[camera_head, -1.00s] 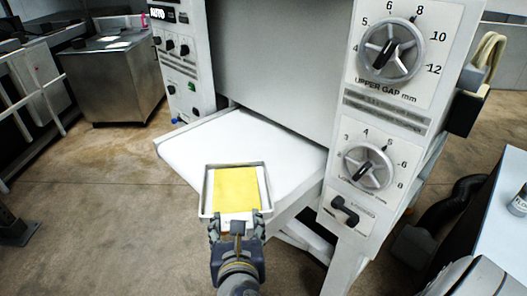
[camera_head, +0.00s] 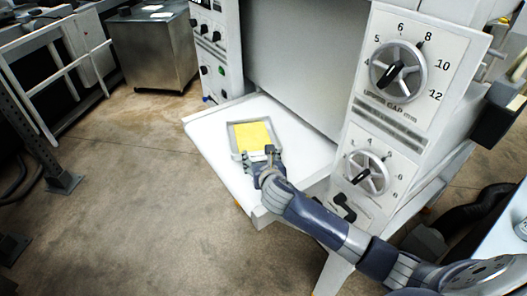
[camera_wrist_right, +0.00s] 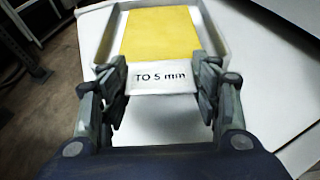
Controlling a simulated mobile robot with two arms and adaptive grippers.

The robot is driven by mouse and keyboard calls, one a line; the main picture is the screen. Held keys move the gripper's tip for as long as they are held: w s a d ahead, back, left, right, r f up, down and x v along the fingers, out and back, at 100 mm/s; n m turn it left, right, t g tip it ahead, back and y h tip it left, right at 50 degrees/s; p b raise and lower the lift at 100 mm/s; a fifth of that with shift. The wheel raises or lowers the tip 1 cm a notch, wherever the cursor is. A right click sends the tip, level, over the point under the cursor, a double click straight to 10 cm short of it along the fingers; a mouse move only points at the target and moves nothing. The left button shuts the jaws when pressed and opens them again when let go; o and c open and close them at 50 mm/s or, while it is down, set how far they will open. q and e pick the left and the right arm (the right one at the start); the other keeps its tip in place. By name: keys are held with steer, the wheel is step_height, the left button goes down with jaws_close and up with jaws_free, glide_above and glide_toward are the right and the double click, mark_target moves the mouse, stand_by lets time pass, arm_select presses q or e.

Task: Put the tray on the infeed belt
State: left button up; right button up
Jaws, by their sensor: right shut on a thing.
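The tray (camera_head: 233,141) is shallow and pale with a raised rim, and a yellow sheet (camera_head: 252,136) lies in it. In the head view it is over the white infeed belt (camera_head: 209,128); I cannot tell whether its base touches the belt. My right gripper (camera_head: 261,163) is at the tray's near edge, shut on it. In the right wrist view the fingers (camera_wrist_right: 158,90) stand either side of the tray's near end (camera_wrist_right: 160,79), which carries the label "TO 5 mm". The yellow sheet (camera_wrist_right: 160,32) lies beyond. My left gripper is not in view.
The sheeter's right panel (camera_head: 375,110) with two large dials stands right of the belt, close to my right arm. A control panel (camera_head: 212,55) stands at the belt's far left. A steel cabinet (camera_head: 155,55) is at the back left. Open floor (camera_head: 130,200) lies left of the belt.

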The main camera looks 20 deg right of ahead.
steer(key=w+d, duration=0.1)
steer(key=w, duration=0.1)
steer(key=w+d+p, duration=0.1)
steer(key=w+d, duration=0.1)
step_height(320, 180, down, 3)
steer(key=shift+r, duration=0.2)
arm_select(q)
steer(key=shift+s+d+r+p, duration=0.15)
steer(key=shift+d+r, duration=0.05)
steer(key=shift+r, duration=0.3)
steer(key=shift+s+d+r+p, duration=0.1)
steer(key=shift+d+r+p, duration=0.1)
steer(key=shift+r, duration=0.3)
arm_select(e)
steer(key=shift+w+f, duration=0.1)
steer(key=shift+f, duration=0.45)
steer(key=o, duration=1.4)
steer(key=shift+f, duration=0.15)
steer(key=shift+o, duration=0.2)
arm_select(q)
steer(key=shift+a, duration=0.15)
